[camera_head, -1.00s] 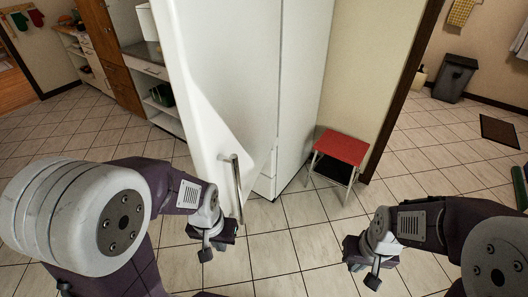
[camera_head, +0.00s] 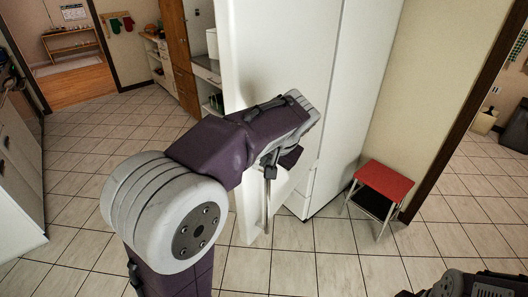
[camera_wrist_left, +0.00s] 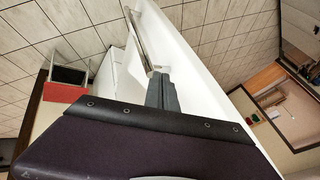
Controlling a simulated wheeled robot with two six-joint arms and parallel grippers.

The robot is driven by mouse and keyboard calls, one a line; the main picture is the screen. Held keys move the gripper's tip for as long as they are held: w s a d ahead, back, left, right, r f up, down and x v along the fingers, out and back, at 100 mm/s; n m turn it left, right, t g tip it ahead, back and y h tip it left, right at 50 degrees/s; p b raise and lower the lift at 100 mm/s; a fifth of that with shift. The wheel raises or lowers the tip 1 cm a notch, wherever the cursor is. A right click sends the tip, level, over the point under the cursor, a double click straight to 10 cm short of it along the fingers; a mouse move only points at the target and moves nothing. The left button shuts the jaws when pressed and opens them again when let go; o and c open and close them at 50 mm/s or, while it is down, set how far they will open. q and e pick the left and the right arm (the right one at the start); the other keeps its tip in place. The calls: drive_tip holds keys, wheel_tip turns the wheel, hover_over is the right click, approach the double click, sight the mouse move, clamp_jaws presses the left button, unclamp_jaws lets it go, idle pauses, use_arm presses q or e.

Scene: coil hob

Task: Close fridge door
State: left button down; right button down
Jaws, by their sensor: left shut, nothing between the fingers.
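The white fridge door (camera_head: 275,50) stands in the middle of the head view, its lower edge swung out from the fridge (camera_head: 345,90). Its upright metal handle (camera_head: 267,208) is low on the door. My left arm reaches across the door, and the left gripper (camera_head: 270,171) is shut and empty close to the handle's upper part. In the left wrist view, the shut gripper (camera_wrist_left: 160,77) is beside the handle (camera_wrist_left: 136,38) and the door (camera_wrist_left: 185,55); I cannot tell whether it touches. Only the top of my right wrist shows at the bottom right.
A red-topped stool (camera_head: 385,180) stands right of the fridge by the wall. Wooden cabinets (camera_head: 180,50) are behind the door. The tiled floor left of my arm is clear. A white cabinet (camera_head: 15,190) is at the left edge.

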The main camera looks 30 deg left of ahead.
use_arm(q)
wheel_tip(320, 180, up, 4)
drive_tip(key=w+r, duration=0.1)
drive_tip(key=w, duration=0.1)
drive_tip(key=x, duration=1)
drive_tip(key=shift+w+f+t, duration=0.15)
drive_tip(key=shift+w+t, duration=0.05)
drive_tip(key=shift+t, duration=0.2)
drive_tip(key=shift+a, duration=0.2)
